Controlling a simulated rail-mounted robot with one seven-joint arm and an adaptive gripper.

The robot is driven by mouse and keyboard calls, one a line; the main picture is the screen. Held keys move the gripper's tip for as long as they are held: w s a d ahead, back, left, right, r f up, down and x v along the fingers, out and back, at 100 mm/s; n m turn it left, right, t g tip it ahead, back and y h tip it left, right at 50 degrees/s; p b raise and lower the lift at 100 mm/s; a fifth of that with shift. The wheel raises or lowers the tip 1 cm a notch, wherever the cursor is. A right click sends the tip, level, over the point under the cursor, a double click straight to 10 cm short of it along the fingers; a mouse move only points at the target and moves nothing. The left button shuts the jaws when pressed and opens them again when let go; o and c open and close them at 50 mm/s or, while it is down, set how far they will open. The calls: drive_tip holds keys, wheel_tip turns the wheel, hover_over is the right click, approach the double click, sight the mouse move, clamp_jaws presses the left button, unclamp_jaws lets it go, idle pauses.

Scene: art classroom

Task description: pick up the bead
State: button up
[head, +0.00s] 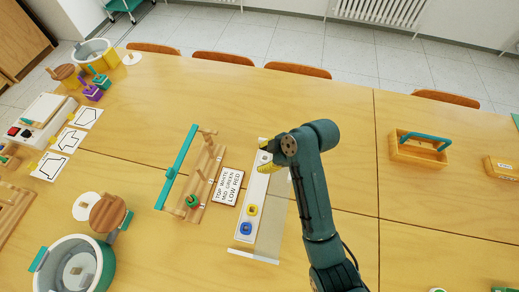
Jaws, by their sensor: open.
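Several beads are in the head view. A yellow bead (252,210) and a blue bead (246,229) sit on a long white tray (241,240) at the middle of the table. A green bead (192,201) is at the near end of a wooden rack (207,172) to the left. My gripper (264,158) is over the far end of the white tray, with its yellow fingertips apart. It is beyond the yellow and blue beads. My arm and gripper hide the tray's far part, so I cannot tell whether a bead lies between the fingers.
A card reading "TOP WHITE MID GREEN LOW RED" (228,186) lies between rack and tray. A wooden caddy (416,152) is at right; a round teal-and-white pot (74,268) is at near left. The far middle table is clear.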

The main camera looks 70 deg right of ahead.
drive_tip(key=m+h+p, duration=0.1)
drive_tip(key=m, duration=0.1)
approach(265, 158)
drive_tip(key=w+f+b, duration=0.2)
drive_tip(key=b, duration=0.1)
drive_tip(key=shift+a, duration=0.25)
drive_tip(key=b+x, duration=0.2)
drive_tip(key=x, duration=0.3)
drive_tip(key=shift+w+a, duration=0.15)
drive_tip(key=shift+a, duration=0.05)
drive_tip(key=shift+c, duration=0.4)
drive_tip(key=c, duration=0.5)
